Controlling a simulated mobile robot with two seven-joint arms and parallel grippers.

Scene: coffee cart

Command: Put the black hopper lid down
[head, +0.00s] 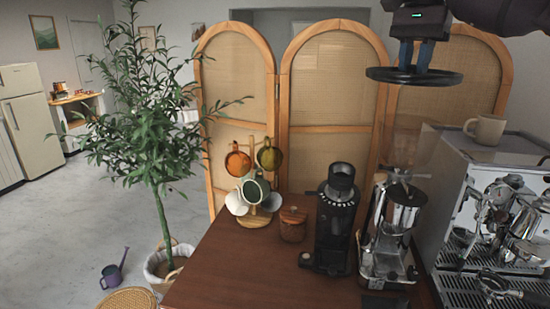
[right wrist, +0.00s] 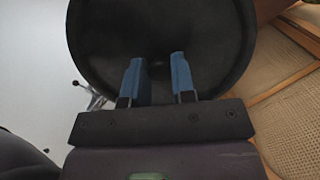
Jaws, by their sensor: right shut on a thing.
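The black hopper lid (head: 412,78) is a flat dark disc held in the air at the upper right of the head view, high above the cart. My right gripper (head: 412,57) is above it, fingers pointing down, shut on its top. In the right wrist view the lid (right wrist: 160,30) fills the upper middle, with the blue fingertips of my right gripper (right wrist: 157,78) against it. What the fingers pinch is hidden. The black coffee grinder (head: 338,215) and a second grinder with a clear hopper (head: 398,215) stand upright on the cart below. My left gripper does not show.
The espresso machine (head: 495,190) stands at the right with a beige cup (head: 486,129) on top. A mug tree (head: 253,185) with several mugs and a wooden jar (head: 293,224) stand left of the grinders. The brown cart top (head: 235,270) is clear at the front left.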

